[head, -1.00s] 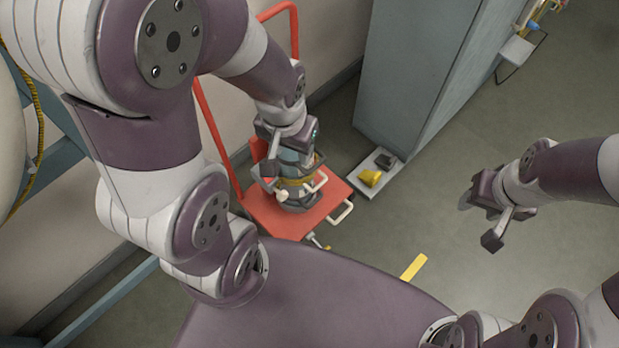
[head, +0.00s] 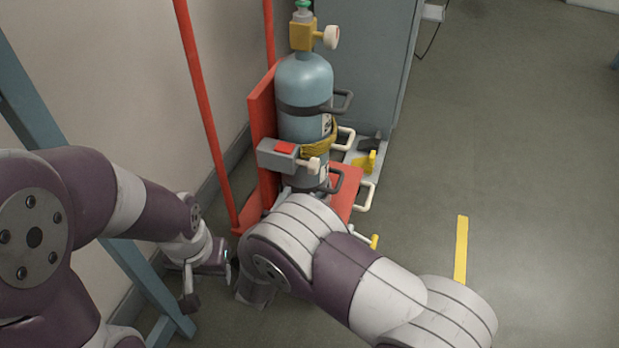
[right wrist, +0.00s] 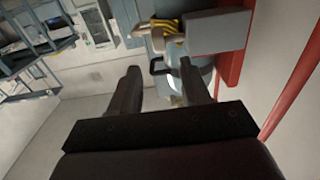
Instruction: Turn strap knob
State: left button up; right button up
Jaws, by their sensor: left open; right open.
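The strap knob (head: 312,165) is a small pale knob on the right side of a grey strap box (head: 275,158) with a red top. The box sits by a yellow strap (head: 325,138) around a blue-grey cylinder (head: 303,88), which stands upright on a red cart (head: 345,190). My right gripper (right wrist: 158,72) is open and empty in the right wrist view, below the strap box (right wrist: 218,32) and strap (right wrist: 172,26). In the head view its fingers are hidden by my right arm, low before the cart. My left gripper (head: 208,280) is open and empty, low at the left, clear of the cart.
Red cart rails (head: 200,100) rise at the left. A yellow valve block (head: 302,34) with a pale knob tops the cylinder. A grey cabinet (head: 372,60) stands behind. A blue beam (head: 28,100) is at far left.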

aim_at(314, 162)
jog(key=b+x, duration=0.5)
jog(key=x, duration=0.6)
jog(key=shift+d+f, duration=0.1)
jog(key=shift+w+d, duration=0.1)
jog(key=shift+w, duration=0.15)
grip_shut()
jog(key=r+g+p, duration=0.1)
jog(key=g+p, duration=0.1)
jog(key=p, duration=0.6)
jog(key=shift+r+y+p, duration=0.35)
jog(key=shift+y, duration=0.05)
jog(key=g+p, duration=0.2)
jog(key=p, duration=0.2)
jog(key=f+g+y+p, duration=0.1)
jog(key=g+p, duration=0.1)
jog(key=p, duration=0.3)
jog(key=shift+f+g+p, duration=0.1)
jog(key=shift+g+p, duration=0.2)
jog(key=shift+p, duration=0.55)
jog(key=shift+f, duration=0.25)
